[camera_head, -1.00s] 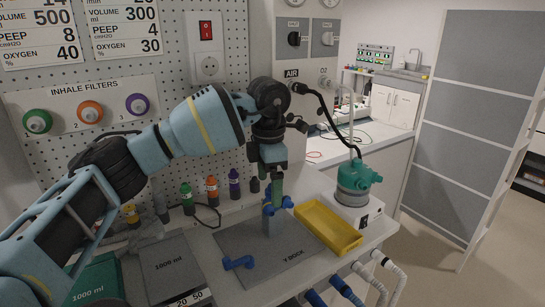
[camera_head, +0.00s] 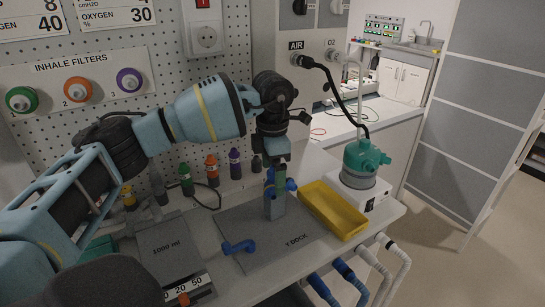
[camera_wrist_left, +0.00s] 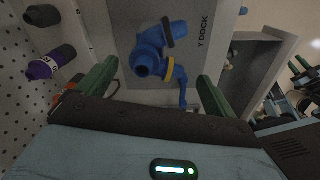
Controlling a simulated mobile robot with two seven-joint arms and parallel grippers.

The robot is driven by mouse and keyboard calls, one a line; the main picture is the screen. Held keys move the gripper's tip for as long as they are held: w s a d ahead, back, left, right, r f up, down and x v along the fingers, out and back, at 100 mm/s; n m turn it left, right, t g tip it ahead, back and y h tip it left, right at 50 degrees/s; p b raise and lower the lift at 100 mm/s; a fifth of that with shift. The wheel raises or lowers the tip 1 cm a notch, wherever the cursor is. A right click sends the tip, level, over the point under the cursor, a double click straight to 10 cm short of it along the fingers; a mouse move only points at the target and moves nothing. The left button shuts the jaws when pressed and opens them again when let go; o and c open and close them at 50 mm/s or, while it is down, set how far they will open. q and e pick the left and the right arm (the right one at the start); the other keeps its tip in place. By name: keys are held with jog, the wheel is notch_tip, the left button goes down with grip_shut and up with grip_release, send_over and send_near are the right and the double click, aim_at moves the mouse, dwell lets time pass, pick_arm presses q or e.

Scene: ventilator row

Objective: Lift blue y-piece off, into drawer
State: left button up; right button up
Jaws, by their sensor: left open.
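The blue Y-piece (camera_head: 290,185) stands on a grey post on the grey Y DOCK plate (camera_head: 300,243). My left gripper (camera_head: 275,178) points down over it with green fingers. In the left wrist view the fingers are spread wide, and the Y-piece (camera_wrist_left: 152,48) shows beyond and between them, with a yellow ring on one port. I cannot tell whether a finger touches it. A grey open box-like form (camera_wrist_left: 262,62), perhaps the drawer, shows beside the dock in the left wrist view. My right gripper is not in view.
A blue elbow (camera_head: 239,247) lies on the dock plate. A yellow tray (camera_head: 333,210) and a green-topped humidifier (camera_head: 364,165) stand to the right. Coloured bottles (camera_head: 212,170) line the pegboard behind. Hoses (camera_head: 345,275) hang at the front edge.

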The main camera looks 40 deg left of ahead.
pick_arm(q)
notch_tip(320, 180, down, 2)
jog(key=shift+f, duration=0.3)
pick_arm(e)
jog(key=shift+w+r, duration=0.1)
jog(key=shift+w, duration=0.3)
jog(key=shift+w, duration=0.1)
pick_arm(q)
jog(key=c, duration=0.9)
jog(key=shift+o, duration=1)
jog(key=c, duration=0.5)
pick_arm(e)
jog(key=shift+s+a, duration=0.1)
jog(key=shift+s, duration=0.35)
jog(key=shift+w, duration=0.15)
